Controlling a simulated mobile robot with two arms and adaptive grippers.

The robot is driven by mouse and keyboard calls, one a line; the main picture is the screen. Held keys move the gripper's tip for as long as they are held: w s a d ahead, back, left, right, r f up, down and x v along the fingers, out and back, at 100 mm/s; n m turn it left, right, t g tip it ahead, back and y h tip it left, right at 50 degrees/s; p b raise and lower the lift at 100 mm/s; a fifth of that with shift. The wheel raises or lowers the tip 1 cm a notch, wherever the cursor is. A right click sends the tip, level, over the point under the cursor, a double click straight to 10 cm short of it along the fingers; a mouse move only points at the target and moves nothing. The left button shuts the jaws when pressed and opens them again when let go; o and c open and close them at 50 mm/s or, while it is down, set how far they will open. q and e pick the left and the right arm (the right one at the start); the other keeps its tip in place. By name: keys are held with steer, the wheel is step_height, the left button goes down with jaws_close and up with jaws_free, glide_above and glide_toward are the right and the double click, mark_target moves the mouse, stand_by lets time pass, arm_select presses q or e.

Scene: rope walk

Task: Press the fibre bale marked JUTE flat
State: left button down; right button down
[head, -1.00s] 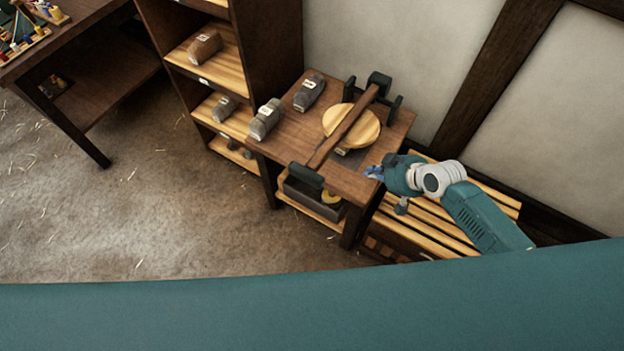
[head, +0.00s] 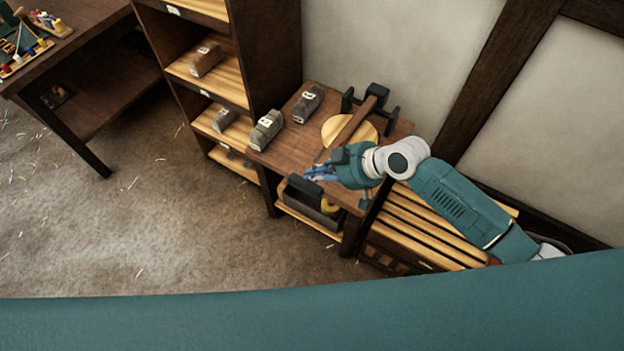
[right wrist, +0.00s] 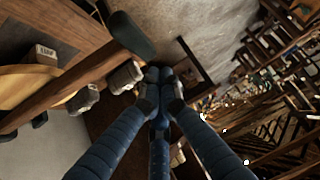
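The press stands on a small wooden table (head: 291,147). It has a round wooden plate (head: 338,125) and a long lever (head: 347,133) with a dark handle (head: 303,186). In the right wrist view, a bale with a white label (right wrist: 45,52) shows beside the round plate, partly hidden by it; its lettering is too small to read surely. In the head view my right gripper hides that spot. My right gripper (head: 308,172) is at the lever's handle end; its blue fingertips (right wrist: 160,76) look drawn together and empty, apart from the handle in the wrist view. My left gripper is out of view.
Two grey labelled bales (head: 267,130) (head: 307,103) lie on the table's left side. A shelf (head: 205,75) with more bales stands to the left. A slatted bench (head: 425,232) is at the right, under my arm. A box (head: 318,207) sits on the table's lower shelf.

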mark_target(312, 191)
steer(key=shift+s+a+f+p, duration=0.15)
steer(key=shift+f+p, duration=0.1)
steer(key=shift+f, duration=0.85)
steer(key=shift+a+f+p, duration=0.15)
steer(key=shift+f+p, duration=0.05)
steer(key=shift+f, duration=0.85)
